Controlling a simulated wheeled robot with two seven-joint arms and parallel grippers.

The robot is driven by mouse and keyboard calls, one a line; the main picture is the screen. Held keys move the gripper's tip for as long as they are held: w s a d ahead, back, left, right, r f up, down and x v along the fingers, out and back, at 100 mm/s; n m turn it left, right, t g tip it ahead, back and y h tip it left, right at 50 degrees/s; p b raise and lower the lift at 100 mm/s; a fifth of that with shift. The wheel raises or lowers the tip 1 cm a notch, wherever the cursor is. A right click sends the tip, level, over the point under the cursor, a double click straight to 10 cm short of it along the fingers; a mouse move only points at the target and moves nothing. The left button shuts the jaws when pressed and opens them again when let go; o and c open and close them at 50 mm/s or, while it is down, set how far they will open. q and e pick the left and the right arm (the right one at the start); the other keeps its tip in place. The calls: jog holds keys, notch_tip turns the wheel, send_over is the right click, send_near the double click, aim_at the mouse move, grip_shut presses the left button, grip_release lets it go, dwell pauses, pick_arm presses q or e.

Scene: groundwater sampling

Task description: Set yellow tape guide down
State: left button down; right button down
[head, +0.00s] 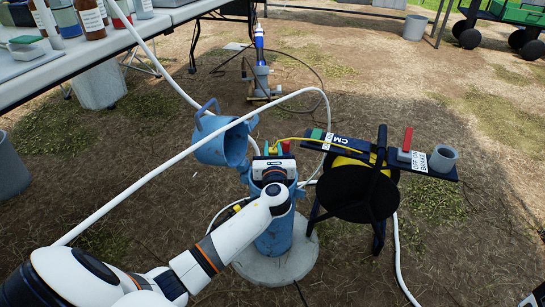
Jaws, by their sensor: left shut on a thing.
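My left arm comes in from the lower left, and its gripper (273,156) is over the mouth of the blue well casing (272,240). It is shut on the yellow tape guide (273,149), of which only a small part shows between green and red pieces; the wrist hides the rest. I cannot tell whether the guide touches the casing rim. A thin yellow tape (303,139) runs from there toward the black tape reel (352,190) on its stand at the right.
The casing's blue cap (222,142) hangs tilted on its left. A white hose (160,178) loops close around the gripper. The reel's dark bar (430,172) carries a red lever (407,140) and grey cup (443,158). A bottle-laden table (90,58) stands upper left.

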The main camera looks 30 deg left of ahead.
pick_arm(q)
jog(key=shift+f, duration=0.2)
jog(key=shift+f, duration=0.15)
jog(key=c, duration=1.2)
grip_release()
